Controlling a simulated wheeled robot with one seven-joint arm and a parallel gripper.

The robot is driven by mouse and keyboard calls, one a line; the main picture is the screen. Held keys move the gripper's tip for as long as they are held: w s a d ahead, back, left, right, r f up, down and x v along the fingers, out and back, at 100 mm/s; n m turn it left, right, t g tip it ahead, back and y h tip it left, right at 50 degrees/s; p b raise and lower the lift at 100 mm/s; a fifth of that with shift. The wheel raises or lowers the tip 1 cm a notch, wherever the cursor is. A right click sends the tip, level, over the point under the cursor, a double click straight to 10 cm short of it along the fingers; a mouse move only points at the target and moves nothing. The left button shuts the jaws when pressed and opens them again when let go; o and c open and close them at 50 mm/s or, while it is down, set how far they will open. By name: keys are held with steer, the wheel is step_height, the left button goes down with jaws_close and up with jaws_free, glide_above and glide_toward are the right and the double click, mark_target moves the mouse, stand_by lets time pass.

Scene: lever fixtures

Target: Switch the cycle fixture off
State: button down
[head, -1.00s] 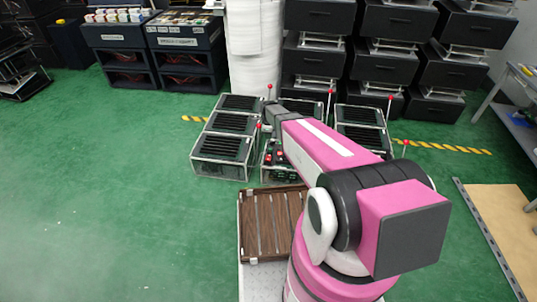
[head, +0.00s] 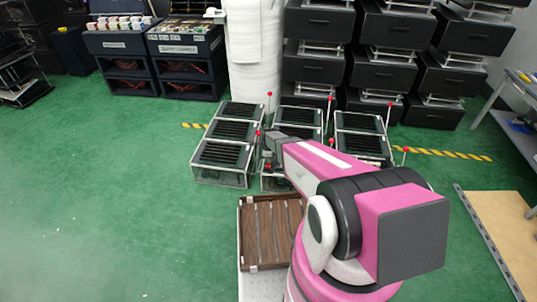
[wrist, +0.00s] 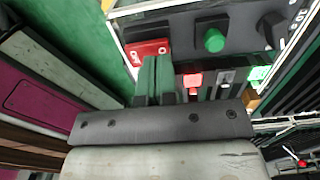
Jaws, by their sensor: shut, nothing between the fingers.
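My gripper (head: 267,163) is at the front middle unit of a group of black slatted fixtures. In the wrist view my gripper (wrist: 156,75) has its fingers shut and empty, with the tips close to a red block (wrist: 148,50) on a dark control panel. I cannot tell whether they touch it. The panel also has a green round button (wrist: 214,41), a black knob (wrist: 270,27), a lit red indicator (wrist: 193,80) and a lit green indicator (wrist: 259,73). Labels naming the cycle fixture are not readable. My wrist hides part of the panel.
Neighbouring slatted fixtures (head: 222,160) stand to the left, and others (head: 360,123) to the right. Thin levers with red balls (head: 331,99) rise among them. A brown slatted tray (head: 270,207) is nearer me. Open green floor (head: 110,200) lies left.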

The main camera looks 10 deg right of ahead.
steer(key=shift+f, duration=0.7)
steer(key=shift+f, duration=0.2)
steer(key=shift+s+a+r, duration=0.15)
steer(key=shift+s+r, duration=0.15)
steer(key=shift+s, duration=0.4)
